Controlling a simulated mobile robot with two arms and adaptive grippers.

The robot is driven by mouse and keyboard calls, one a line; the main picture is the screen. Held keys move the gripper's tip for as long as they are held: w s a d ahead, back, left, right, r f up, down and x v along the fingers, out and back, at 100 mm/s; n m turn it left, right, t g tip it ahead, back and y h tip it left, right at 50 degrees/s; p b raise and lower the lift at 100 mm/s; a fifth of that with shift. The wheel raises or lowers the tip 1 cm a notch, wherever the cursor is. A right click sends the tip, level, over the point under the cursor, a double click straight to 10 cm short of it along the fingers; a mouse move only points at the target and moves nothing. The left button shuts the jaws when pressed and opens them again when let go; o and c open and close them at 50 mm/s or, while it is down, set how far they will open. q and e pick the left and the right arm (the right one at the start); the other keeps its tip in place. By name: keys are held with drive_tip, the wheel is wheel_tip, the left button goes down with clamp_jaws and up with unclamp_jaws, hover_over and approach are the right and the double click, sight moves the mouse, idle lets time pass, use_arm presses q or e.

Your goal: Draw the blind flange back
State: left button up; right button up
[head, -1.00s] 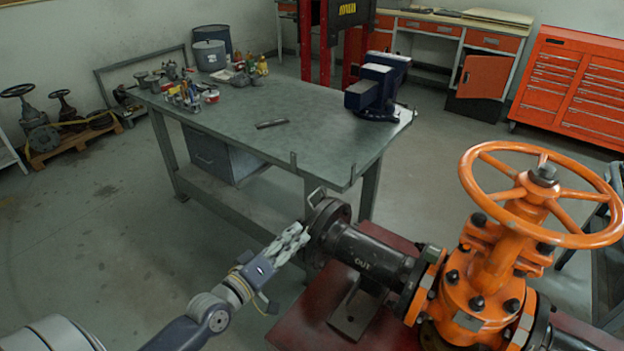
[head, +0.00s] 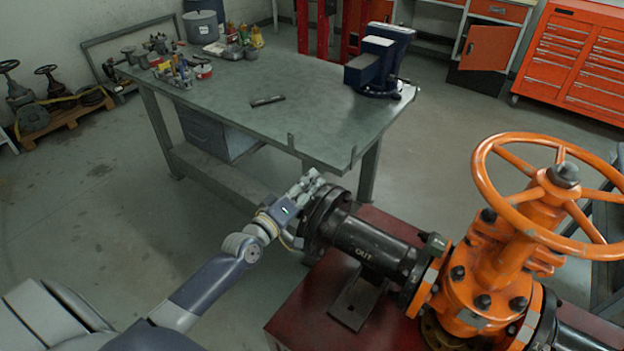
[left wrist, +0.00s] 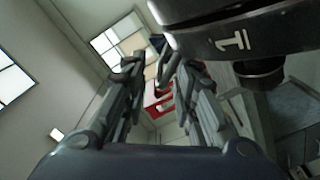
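The black blind flange (head: 312,222) stands at the left end of the black pipe marked OUT (head: 365,245). My left gripper (head: 312,180) is at the flange's upper left edge, and its fingers cover the place where the flange's handle showed. In the left wrist view, the two fingers (left wrist: 158,70) are apart with a clear gap between them. A dark round flange edge (left wrist: 240,35) marked 1, with a bolt (left wrist: 260,72) below it, is close beside the right-hand finger. Whether the handle lies between the fingers cannot be told. My right gripper is out of view.
The orange gate valve (head: 490,265) with its handwheel (head: 515,195) stands right of the pipe on a red stand (head: 295,310). A green workbench (head: 240,100) with a blue vise (head: 375,65) and small parts is behind. Floor left of the flange is clear.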

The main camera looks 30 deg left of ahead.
use_arm(q)
drive_tip(key=shift+w+d, duration=0.1)
drive_tip(key=shift+w, duration=0.75)
clamp_jaws()
drive_tip(key=shift+r, duration=0.15)
